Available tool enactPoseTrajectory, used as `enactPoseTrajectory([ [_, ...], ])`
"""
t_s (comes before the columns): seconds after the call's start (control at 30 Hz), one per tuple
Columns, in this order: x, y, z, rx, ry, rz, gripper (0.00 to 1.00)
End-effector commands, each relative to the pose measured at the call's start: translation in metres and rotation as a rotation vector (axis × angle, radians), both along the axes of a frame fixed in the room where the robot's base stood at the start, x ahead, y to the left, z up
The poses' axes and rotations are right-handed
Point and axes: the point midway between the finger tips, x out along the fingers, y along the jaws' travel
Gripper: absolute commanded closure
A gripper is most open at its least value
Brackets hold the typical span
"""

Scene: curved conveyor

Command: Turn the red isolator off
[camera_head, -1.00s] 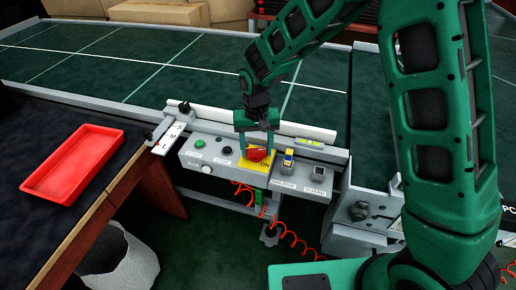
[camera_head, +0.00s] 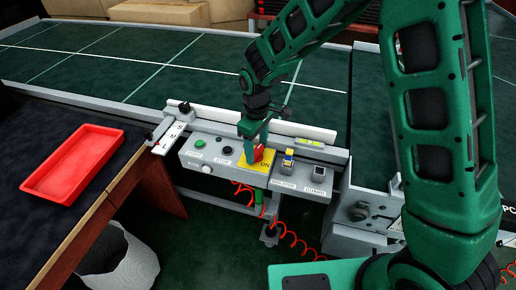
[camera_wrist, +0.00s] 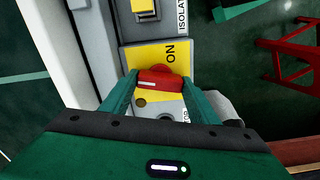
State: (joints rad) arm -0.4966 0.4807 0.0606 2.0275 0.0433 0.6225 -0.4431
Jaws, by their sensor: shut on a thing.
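The red isolator (camera_head: 259,154) is a red handle on a yellow plate (camera_head: 249,166) on the front control box. My gripper (camera_head: 253,146) is shut on the red handle from above. In the wrist view the red isolator (camera_wrist: 160,80) sits between the two green fingers of my gripper (camera_wrist: 158,86). A white mark on the handle lies toward the left finger there. The fingers hide part of the handle and plate in the head view.
The grey control box also carries a green start button (camera_head: 200,144), a black stop button (camera_head: 227,150) and a guard switch (camera_head: 318,172). The green conveyor (camera_head: 180,70) lies behind. A red tray (camera_head: 72,165) is on the left table. A coiled red cable (camera_head: 290,240) hangs below.

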Motion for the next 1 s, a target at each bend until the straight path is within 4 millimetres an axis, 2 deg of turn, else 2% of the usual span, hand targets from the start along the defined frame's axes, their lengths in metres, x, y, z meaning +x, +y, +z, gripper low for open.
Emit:
enactPoseTrajectory([
  [0.4, -0.0011, 0.0, -0.0004, 0.0, 0.002, 0.226, 0.68],
  [1.0, -0.0014, 0.0006, -0.0004, 0.001, 0.003, 0.273, 0.68],
])
